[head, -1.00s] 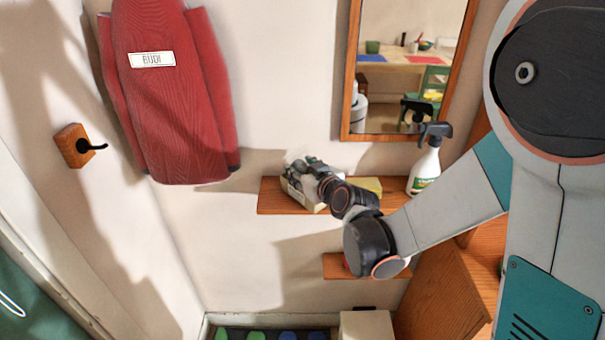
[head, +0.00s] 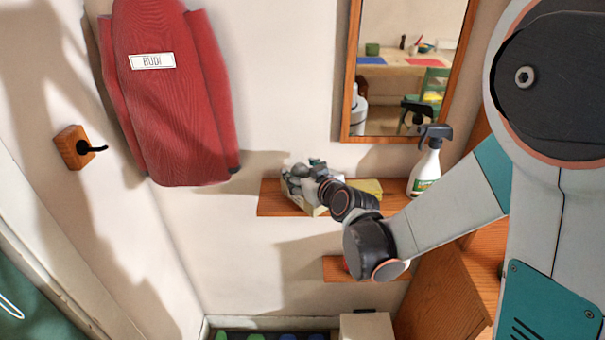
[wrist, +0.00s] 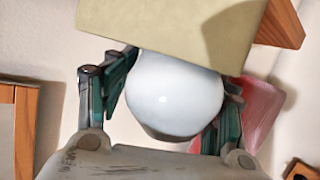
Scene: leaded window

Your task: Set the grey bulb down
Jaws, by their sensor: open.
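The grey bulb (wrist: 175,95), pale and rounded, lies between the two fingers of my gripper (wrist: 172,105) in the wrist view. The fingers stand apart on either side of it, and the jaws are open. The bulb's far end is hidden at the edge of a cream-yellow box (wrist: 165,30); I cannot tell whether it rests in it. In the head view my gripper (head: 312,172) is at the left part of the upper wooden shelf (head: 272,200), over a pale box (head: 318,209). The bulb is hard to make out there among grey shapes.
A spray bottle (head: 427,165) stands at the shelf's right end, with a yellowish block (head: 368,187) left of it. A mirror (head: 405,70) hangs above. A red jacket (head: 170,110) hangs at left. A smaller shelf (head: 338,268) is below my arm.

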